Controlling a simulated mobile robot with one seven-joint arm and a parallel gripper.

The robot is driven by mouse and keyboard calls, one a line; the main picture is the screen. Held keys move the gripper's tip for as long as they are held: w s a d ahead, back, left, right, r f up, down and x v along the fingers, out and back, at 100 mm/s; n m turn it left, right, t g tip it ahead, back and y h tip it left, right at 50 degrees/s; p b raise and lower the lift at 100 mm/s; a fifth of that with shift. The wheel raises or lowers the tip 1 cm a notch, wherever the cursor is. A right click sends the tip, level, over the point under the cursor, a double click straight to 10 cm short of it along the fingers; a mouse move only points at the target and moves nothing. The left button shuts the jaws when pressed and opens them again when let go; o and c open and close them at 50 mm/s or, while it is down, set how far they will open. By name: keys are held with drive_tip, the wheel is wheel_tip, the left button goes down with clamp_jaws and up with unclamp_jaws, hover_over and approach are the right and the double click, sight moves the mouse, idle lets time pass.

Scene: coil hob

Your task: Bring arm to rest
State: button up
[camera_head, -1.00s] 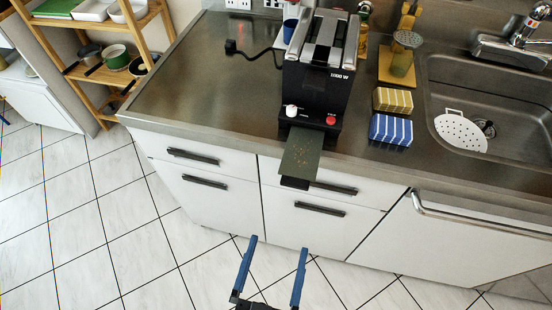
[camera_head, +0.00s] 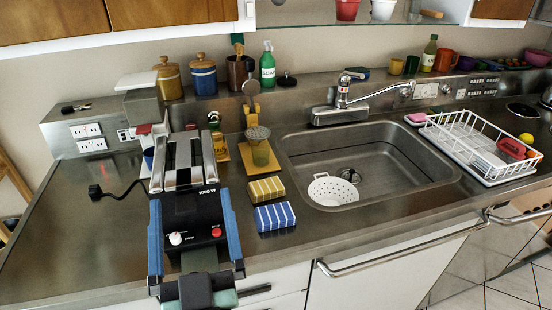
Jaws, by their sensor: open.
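My gripper (camera_head: 192,196) is at the lower left of the head view, with its two blue fingers spread apart and pointing up the picture. Nothing shows held between them. The fingers overlap the black toaster (camera_head: 200,212) in the picture, one on each side of its front. I cannot tell how far they are from it or whether they touch. The toaster's lower front is partly hidden by my gripper. A dark green strip (camera_head: 200,260) at its front shows between the fingers.
Two striped sponges, yellow (camera_head: 266,190) and blue (camera_head: 274,217), lie right of the toaster. The sink (camera_head: 400,165) holds a white strainer (camera_head: 332,190). A white dish rack (camera_head: 470,145) stands at right. The counter (camera_head: 85,240) left of the toaster is mostly clear.

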drive_tip(key=s+d+r+m+t+h, duration=0.1)
drive_tip(key=d+r+t+h, duration=0.1)
drive_tip(key=r, duration=0.9)
drive_tip(key=s+d+r+m+t+h+p, duration=0.1)
drive_tip(key=d+r, duration=0.4)
drive_tip(key=r, duration=0.6)
drive_tip(key=s+d+r+m+t+h, duration=0.1)
drive_tip(key=s+d+r+t+h, duration=0.1)
drive_tip(key=r, duration=1)
drive_tip(key=shift+s+d+t+h+p, duration=0.35)
drive_tip(key=shift+s+d, duration=0.35)
drive_tip(key=shift+d, duration=0.35)
drive_tip(key=shift+f, duration=0.1)
